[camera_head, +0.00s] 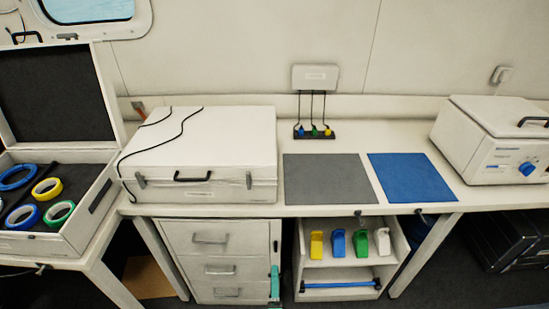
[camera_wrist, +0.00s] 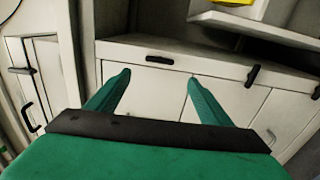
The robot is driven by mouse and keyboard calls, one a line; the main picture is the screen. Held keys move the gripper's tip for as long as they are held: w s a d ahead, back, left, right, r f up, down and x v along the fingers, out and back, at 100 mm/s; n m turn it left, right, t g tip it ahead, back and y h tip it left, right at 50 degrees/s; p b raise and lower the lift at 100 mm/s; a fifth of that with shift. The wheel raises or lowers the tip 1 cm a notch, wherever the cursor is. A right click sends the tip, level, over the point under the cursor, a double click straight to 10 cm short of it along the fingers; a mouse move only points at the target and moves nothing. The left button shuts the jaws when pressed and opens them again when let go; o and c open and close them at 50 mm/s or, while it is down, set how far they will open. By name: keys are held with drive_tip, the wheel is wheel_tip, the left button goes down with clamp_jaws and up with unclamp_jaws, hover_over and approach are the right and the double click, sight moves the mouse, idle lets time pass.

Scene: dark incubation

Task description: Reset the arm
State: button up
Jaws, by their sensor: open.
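My gripper (camera_wrist: 158,76) shows in the wrist view as two green fingers spread apart, with nothing between them. Beyond the fingers are pale cabinet fronts with black handles. I cannot tell how far away they are. In the head view a small teal piece (camera_head: 275,284) shows at the bottom, in front of the right edge of the drawer unit. It has the colour of my gripper, but I cannot tell which part it is. The rest of my arm is not in the head view.
A closed white case (camera_head: 240,150), a grey mat (camera_head: 328,180), a blue mat (camera_head: 412,178) and a white device (camera_head: 480,140) stand along the bench. An open case (camera_head: 92,215) with tape rolls is at left. Below are drawers (camera_head: 205,262) and an open shelf (camera_head: 345,272) with coloured items.

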drive_tip(key=s+r+m+g, duration=0.1)
drive_tip(key=s+r+m, duration=0.25)
drive_tip(key=s, duration=0.75)
drive_tip(key=s+r+m, duration=0.2)
drive_tip(key=s+m, duration=0.3)
drive_tip(key=s, duration=0.6)
drive_tip(key=s+r+m+g, duration=0.1)
drive_tip(key=s+r+m, duration=0.8)
drive_tip(key=s+r, duration=0.6)
drive_tip(key=shift+a+r+m+g, duration=0.2)
drive_tip(key=shift+r+m+g, duration=0.05)
drive_tip(key=shift+m+g, duration=0.1)
drive_tip(key=shift+c, duration=0.5)
